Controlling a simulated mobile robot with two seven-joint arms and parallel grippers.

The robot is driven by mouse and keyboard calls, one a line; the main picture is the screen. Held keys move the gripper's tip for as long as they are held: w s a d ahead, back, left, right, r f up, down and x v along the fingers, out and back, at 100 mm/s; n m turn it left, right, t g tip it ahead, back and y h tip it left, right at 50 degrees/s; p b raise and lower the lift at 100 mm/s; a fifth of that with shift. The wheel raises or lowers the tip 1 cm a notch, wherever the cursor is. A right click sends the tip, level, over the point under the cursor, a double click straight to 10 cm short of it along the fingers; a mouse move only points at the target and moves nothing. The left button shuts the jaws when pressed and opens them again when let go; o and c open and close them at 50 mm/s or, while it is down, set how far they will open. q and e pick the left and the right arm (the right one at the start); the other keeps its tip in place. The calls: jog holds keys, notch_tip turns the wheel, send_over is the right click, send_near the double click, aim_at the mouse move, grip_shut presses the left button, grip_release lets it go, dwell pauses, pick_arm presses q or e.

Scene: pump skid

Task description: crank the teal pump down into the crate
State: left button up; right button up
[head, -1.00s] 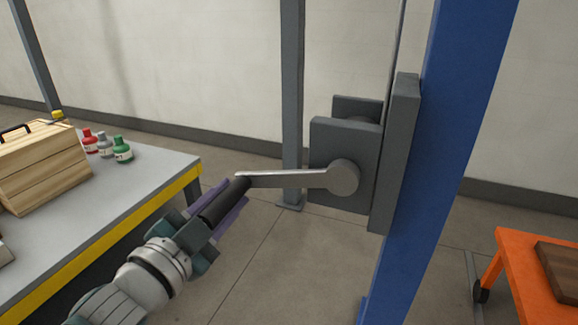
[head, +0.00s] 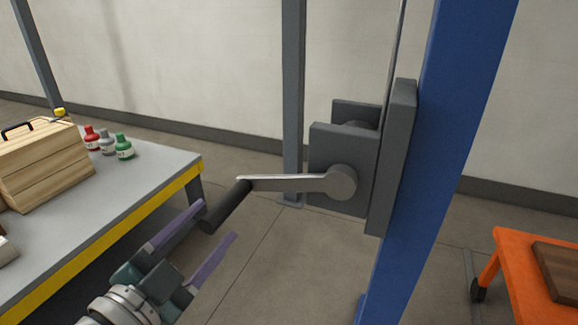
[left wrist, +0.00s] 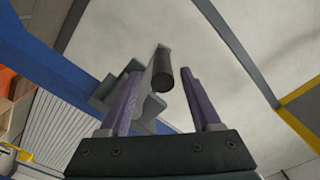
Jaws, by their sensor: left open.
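The winch crank is a grey arm (head: 290,183) on a round hub, with a dark cylindrical handle (head: 228,206) at its left end. The arm lies nearly level, pointing left. My left gripper (head: 219,226) is open and empty, just short of the handle at its lower left. In the left wrist view the handle (left wrist: 162,70) shows end-on between the two purple fingers, beyond or near their tips. The winch housing (head: 338,150) is fixed to a blue post. I see neither the teal pump nor the crate. My right gripper is out of view.
A grey workbench with a yellow edge (head: 130,210) stands at left, holding a wooden box (head: 45,165) and several small bottles (head: 107,142). The blue post (head: 440,150) rises at right. An orange table or cart (head: 515,255) stands at lower right. The floor between is clear.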

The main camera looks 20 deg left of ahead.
pick_arm(q)
jog(key=shift+s+a, duration=0.1)
jog(key=shift+s, duration=1.7)
jog(key=shift+r, duration=0.1)
